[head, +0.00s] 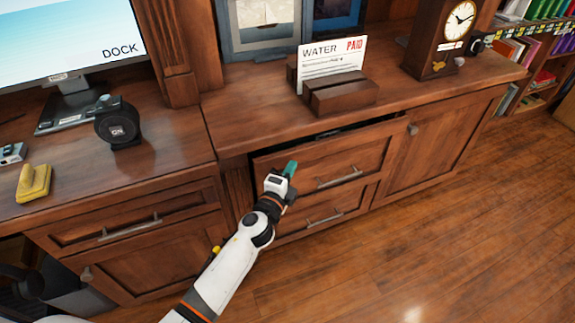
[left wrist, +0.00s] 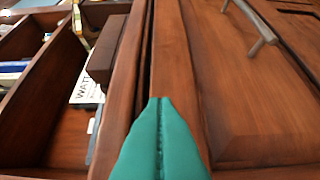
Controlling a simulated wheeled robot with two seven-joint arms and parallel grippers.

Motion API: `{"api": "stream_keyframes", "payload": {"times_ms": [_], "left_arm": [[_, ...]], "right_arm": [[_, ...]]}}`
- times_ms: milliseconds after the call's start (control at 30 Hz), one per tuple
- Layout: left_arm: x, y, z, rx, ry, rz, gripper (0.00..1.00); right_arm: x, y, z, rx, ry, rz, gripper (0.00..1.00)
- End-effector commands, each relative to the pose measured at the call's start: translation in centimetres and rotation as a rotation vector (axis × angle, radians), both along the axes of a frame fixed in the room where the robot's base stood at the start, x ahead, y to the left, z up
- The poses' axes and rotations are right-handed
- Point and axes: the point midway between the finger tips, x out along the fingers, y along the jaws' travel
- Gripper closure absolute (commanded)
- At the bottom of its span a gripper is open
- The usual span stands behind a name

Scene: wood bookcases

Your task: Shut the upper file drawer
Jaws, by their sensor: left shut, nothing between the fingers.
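The upper file drawer (head: 335,162) is a brown wood front with a metal bar handle (head: 340,178), under the right-hand counter. A dark gap shows along its top edge, so it stands slightly open. In the left wrist view its front (left wrist: 245,90) fills the right side, with part of the handle (left wrist: 256,22) at the top. My left gripper (head: 291,168) is in front of the drawer's left part, with green fingers. In the left wrist view its fingertips (left wrist: 160,105) are together and empty, close to the drawer's top edge; contact cannot be told. My right gripper is not in view.
A lower drawer (head: 310,212) with its own handle sits beneath. A cabinet door (head: 430,145) is to the right. The counter (head: 240,95) above bears a letter holder (head: 340,95) and a clock (head: 440,40). Wood floor (head: 450,230) is clear in front.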

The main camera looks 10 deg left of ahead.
Motion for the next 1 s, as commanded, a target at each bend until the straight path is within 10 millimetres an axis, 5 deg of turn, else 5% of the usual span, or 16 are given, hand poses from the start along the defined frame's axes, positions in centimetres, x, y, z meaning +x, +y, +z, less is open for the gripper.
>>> {"api": "stream_keyframes", "payload": {"times_ms": [567, 800, 1000], "left_arm": [[1.4, 1.1, 0.0, -0.001, 0.0, 0.0, 1.0], [4.5, 3.3, 0.0, 0.001, -0.001, 0.002, 1.0], [5.2, 3.9, 0.1, -0.002, -0.002, 0.004, 1.0]], "right_arm": [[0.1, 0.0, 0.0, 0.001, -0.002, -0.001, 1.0], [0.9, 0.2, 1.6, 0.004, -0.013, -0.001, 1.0], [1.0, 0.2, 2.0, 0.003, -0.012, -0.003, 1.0]]}}
